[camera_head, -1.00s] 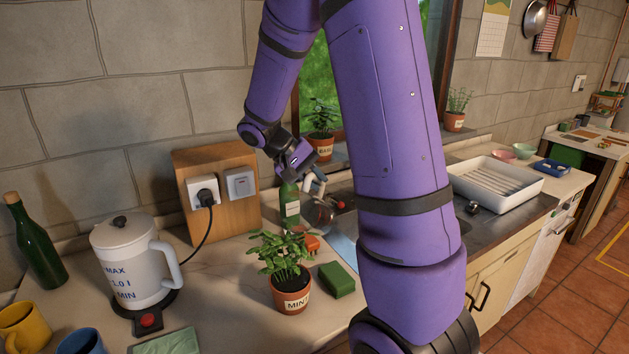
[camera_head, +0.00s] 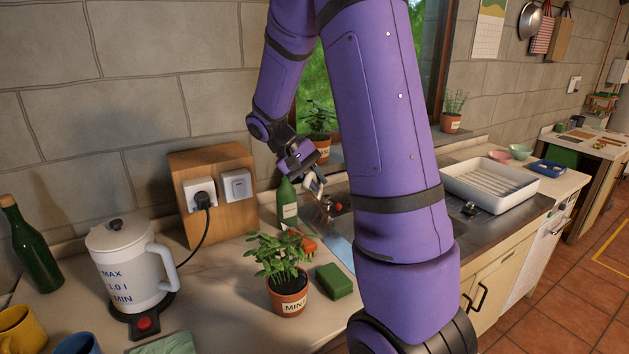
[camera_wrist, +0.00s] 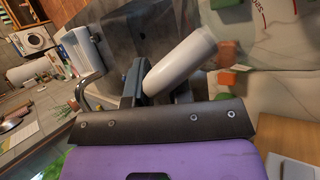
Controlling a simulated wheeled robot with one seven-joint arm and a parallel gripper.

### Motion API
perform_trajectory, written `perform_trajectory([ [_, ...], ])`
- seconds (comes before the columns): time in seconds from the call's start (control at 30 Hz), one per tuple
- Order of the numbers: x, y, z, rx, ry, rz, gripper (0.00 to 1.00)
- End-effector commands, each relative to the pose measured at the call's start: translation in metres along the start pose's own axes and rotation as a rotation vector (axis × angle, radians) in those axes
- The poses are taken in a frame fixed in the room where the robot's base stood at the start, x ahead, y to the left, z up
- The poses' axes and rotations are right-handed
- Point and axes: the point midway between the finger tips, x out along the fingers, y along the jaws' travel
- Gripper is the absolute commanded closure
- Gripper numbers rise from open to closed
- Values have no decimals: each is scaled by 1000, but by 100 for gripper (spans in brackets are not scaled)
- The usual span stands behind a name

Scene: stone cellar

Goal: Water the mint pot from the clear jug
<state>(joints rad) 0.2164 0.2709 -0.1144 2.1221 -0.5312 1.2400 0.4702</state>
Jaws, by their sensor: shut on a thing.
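The mint pot (camera_head: 289,299), a terracotta pot with a MINT label and leafy green plant, stands upright on the worktop in the head view. My gripper (camera_head: 313,178) is behind and right of it, above the worktop near the sink and apart from the pot. In the wrist view my gripper (camera_wrist: 158,92) is shut on the thick white handle (camera_wrist: 182,60) of the clear jug (camera_wrist: 275,38). The jug's see-through body with red marks fills the upper right there. In the head view the jug is small and partly hidden; I cannot tell its water level.
A green sponge (camera_head: 334,281) lies right of the mint pot, with an orange object (camera_head: 308,243) behind it. A green bottle (camera_head: 288,205) stands near my gripper. A white kettle (camera_head: 124,265) is at the left. A white drying tray (camera_head: 491,184) stands beyond the sink.

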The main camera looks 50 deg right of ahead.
Motion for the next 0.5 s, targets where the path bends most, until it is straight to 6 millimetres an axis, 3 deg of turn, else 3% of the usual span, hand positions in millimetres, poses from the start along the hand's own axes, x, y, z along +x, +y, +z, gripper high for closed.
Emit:
perform_trajectory([
  [0.5, 4, 0, -5, -63, -57, -61, 100],
])
